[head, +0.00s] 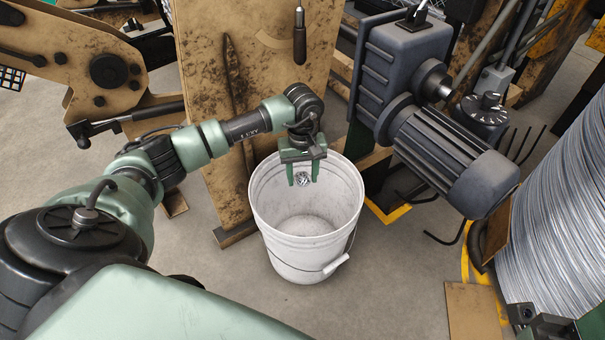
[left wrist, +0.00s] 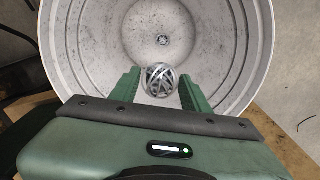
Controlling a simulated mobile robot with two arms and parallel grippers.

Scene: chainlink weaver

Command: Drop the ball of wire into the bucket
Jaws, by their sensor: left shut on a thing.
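The ball of wire (head: 302,179) is a small silvery tangle between the fingers of my left gripper (head: 303,178). My left gripper points down over the white bucket (head: 307,248), its fingertips within the far part of the open mouth. The left wrist view shows the ball (left wrist: 161,80) between the two green fingers (left wrist: 160,88), with the bucket's inside (left wrist: 100,45) behind it. A small dark round thing (left wrist: 162,41) shows at the bucket's bottom; I cannot tell what it is. Part of my right gripper (head: 540,322) shows at the lower right edge, its jaws unclear.
A rust-stained tan panel (head: 240,75) stands close behind the bucket. A grey motor (head: 455,155) juts out to its right. A large wire coil (head: 562,215) stands at the far right. The floor (head: 395,285) right of the bucket is mostly clear.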

